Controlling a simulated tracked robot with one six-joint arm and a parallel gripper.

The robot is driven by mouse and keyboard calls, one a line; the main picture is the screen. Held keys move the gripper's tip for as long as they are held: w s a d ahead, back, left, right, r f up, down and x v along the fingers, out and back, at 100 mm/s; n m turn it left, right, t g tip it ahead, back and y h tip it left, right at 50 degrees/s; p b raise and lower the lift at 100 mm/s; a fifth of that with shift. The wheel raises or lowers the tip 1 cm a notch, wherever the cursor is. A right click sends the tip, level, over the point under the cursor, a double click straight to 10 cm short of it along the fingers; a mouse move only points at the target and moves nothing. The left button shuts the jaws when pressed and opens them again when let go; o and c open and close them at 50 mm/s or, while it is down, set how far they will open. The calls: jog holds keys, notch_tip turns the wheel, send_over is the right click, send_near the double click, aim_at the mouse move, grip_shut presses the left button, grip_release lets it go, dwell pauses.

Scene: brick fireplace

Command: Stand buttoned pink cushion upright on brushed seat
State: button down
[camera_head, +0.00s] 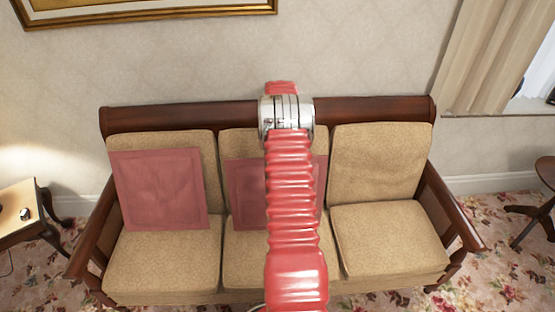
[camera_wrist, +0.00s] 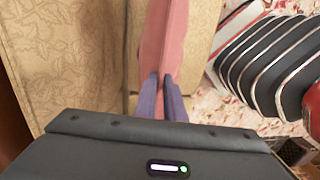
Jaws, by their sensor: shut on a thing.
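My gripper (camera_wrist: 161,82) shows in the wrist view with its two purple-grey fingers shut on the edge of a pink cushion (camera_wrist: 164,30). In the head view my red arm hides the gripper and part of a pink cushion (camera_head: 244,188) at the middle of the sofa. That cushion looks upright in front of the middle backrest, above the middle seat (camera_head: 243,258). Whether its lower edge touches the seat is hidden. A second pink cushion (camera_head: 160,190) leans upright on the left backrest. No buttons can be made out on either one.
The wooden-framed sofa (camera_head: 180,115) has tan upholstery; its right seat (camera_head: 388,240) is clear. A side table (camera_head: 22,208) stands at the left and a dark round table (camera_head: 546,172) at the right. A curtain (camera_head: 480,55) hangs behind.

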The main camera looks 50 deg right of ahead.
jog(key=shift+w+d, duration=0.5)
jog(key=shift+d, duration=0.1)
jog(key=shift+w+d+f, duration=0.1)
jog(key=shift+w, duration=0.05)
jog(key=shift+w+d+f, duration=0.2)
jog(key=shift+w+d, duration=0.6)
jog(key=shift+d, duration=0.1)
jog(key=shift+w+d+f, duration=0.2)
jog(key=shift+w+d, duration=0.55)
jog(key=shift+d, duration=0.15)
jog(key=c, duration=1.7)
grip_release()
jog(key=shift+c, duration=0.2)
